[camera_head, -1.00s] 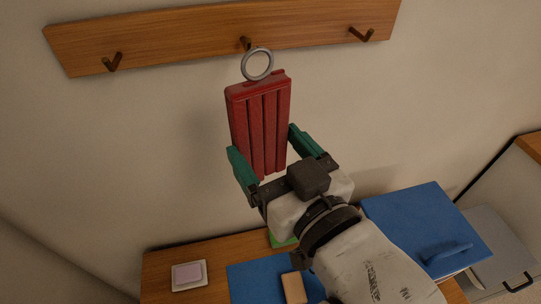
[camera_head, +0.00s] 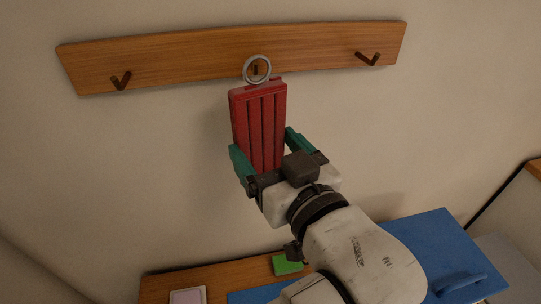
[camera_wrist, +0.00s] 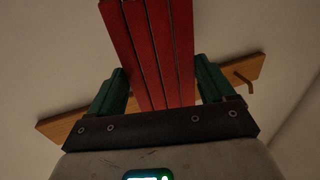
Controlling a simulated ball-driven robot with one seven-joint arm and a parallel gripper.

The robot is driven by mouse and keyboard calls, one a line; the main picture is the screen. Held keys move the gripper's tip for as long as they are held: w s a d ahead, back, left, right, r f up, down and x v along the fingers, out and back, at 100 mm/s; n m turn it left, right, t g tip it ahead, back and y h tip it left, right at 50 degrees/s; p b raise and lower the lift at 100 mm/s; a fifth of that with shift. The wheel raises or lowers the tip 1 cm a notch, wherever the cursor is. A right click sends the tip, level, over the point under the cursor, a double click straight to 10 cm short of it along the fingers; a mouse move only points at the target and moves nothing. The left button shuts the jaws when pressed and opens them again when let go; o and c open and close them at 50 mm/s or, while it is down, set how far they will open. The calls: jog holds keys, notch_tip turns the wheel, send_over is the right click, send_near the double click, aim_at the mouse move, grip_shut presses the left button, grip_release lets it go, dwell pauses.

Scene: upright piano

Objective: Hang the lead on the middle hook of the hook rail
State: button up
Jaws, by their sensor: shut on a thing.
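The lead (camera_head: 259,125) is a red folded bundle with a grey ring (camera_head: 257,69) at its top. My gripper (camera_head: 264,150) is shut on the lower part of the bundle, one green finger on each side, and holds it upright. The wooden hook rail (camera_head: 190,62) is on the wall above. In the head view the ring overlaps the middle hook (camera_head: 255,70), which shows through its opening. I cannot tell whether the hook passes through the ring. In the wrist view the red bundle (camera_wrist: 150,50) rises between the fingers, and the rail (camera_wrist: 62,124) shows behind.
The left hook (camera_head: 121,81) and right hook (camera_head: 368,58) are bare. Below are a wooden surface (camera_head: 230,277), a green block (camera_head: 287,265), a pale item (camera_head: 187,296) and a blue panel with a handle (camera_head: 420,235). The wall around the bundle is clear.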

aim_at(270, 154)
jog(key=shift+w+a+f, duration=0.1)
jog(key=shift+w+a, duration=0.1)
jog(key=shift+w, duration=0.4)
jog(key=shift+w+a, duration=0.15)
jog(key=shift+w, duration=0.4)
jog(key=shift+w+a+f+b, duration=0.15)
jog(key=shift+w+f+b, duration=0.4)
jog(key=shift+w+f, duration=0.25)
jog(key=shift+s, duration=0.1)
jog(key=o, duration=1)
jog(key=shift+f, duration=0.1)
jog(key=shift+c, duration=0.2)
jog(key=shift+s, duration=0.1)
jog(key=p+v, duration=0.4)
jog(key=v, duration=0.6)
jog(key=shift+s, duration=0.25)
